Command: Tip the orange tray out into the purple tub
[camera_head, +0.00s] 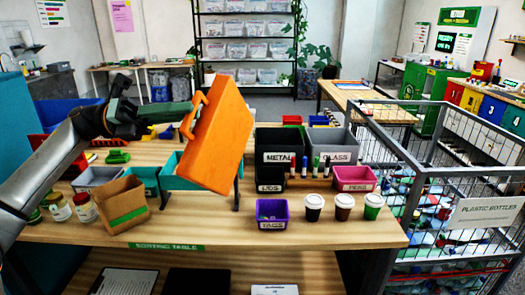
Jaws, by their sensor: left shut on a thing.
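The orange tray (215,133) is held up in the air, steeply tilted, over the left middle of the sorting table. Its broad flat face shows, and I cannot see whether anything is inside. My left gripper (188,112) is shut on the tray's handle at its left side. The purple tub (272,222), with a small label on its front, stands upright near the table's front edge, lower right of the tray and apart from it. The tub's inside is dark and its contents are unclear. My right gripper is not in view.
Several lidded cups (343,207) stand right of the tub. A pink bin (354,180), dark bins and a rack of markers stand behind it. A cardboard box (123,203) and jars are at left. A wire cage (425,205) borders the right.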

